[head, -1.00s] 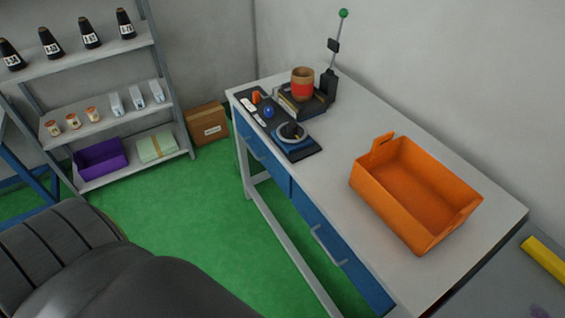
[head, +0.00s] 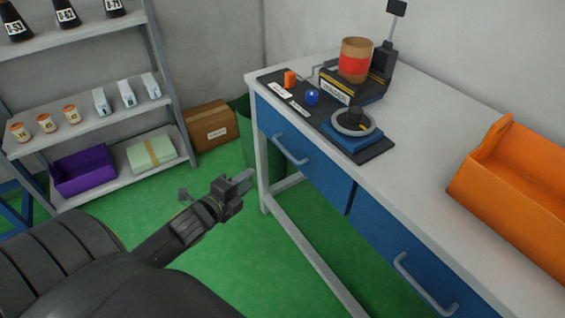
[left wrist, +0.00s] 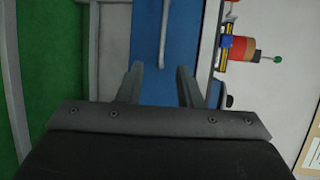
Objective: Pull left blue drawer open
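The left blue drawer (head: 325,178) is in the front of the white table and looks shut, flush with the blue drawer to its right. Its pale bar handle (head: 290,150) stands out from its face. My left gripper (head: 243,181) is in front of the table's left end, lower left of the handle and apart from it. In the left wrist view my left gripper (left wrist: 160,68) has its fingers spread with a gap, nothing held, facing the blue drawer front (left wrist: 147,45). A pale handle (left wrist: 164,30) shows ahead there. My right gripper is not in view.
The right blue drawer (head: 385,240) has its own handle (head: 425,284). The tabletop holds a dark mat (head: 375,151), a cup (head: 355,60) and an orange bin (head: 525,195). Shelves stand at left, with a cardboard box (head: 210,125) beside them. Green floor is open before the table.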

